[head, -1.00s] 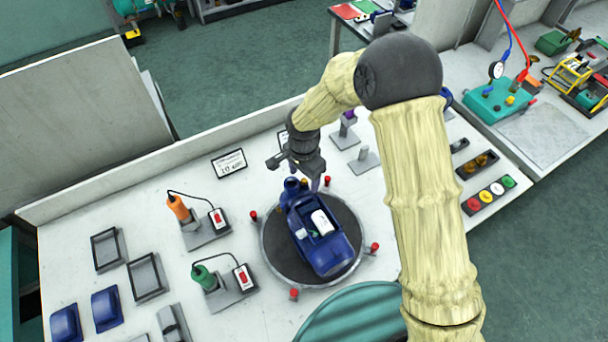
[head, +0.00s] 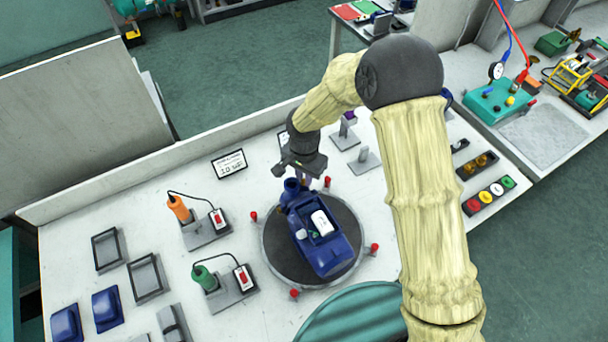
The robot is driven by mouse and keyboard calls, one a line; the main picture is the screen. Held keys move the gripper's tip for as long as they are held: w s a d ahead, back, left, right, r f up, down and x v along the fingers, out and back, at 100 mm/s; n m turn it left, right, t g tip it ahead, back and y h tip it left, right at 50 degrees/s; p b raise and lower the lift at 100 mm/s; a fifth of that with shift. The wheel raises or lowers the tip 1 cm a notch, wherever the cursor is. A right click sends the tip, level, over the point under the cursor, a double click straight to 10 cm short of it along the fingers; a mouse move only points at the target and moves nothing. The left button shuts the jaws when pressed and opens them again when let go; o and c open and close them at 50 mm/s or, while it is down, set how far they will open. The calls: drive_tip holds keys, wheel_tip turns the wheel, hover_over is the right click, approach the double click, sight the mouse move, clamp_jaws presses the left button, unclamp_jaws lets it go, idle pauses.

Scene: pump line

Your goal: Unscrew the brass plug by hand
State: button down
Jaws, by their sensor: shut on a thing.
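The blue pump (head: 325,250) lies on the round dark turntable (head: 280,262), with a white part and a small light piece in its open top. My gripper (head: 304,180) points down at the pump's far end, beside its upright blue neck (head: 291,190). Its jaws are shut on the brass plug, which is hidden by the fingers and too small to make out. I cannot tell whether the plug is still in its thread.
Red-tipped posts (head: 374,248) ring the turntable. An orange-handled tool (head: 178,208) and a green-handled tool (head: 204,277) stand in holders at the left. Grey stands (head: 365,160) are behind at the right. The bench left of the turntable has bare room.

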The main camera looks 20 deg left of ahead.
drive_tip(key=shift+n, duration=1.4)
drive_tip(key=shift+n+p, duration=0.3)
drive_tip(key=shift+n, duration=1.2)
drive_tip(key=shift+f, duration=0.1)
drive_tip(key=n, duration=0.2)
drive_tip(key=shift+s+n+p, duration=0.1)
drive_tip(key=shift+n+p, duration=0.2)
drive_tip(key=shift+n, duration=0.1)
drive_tip(key=shift+d, duration=0.1)
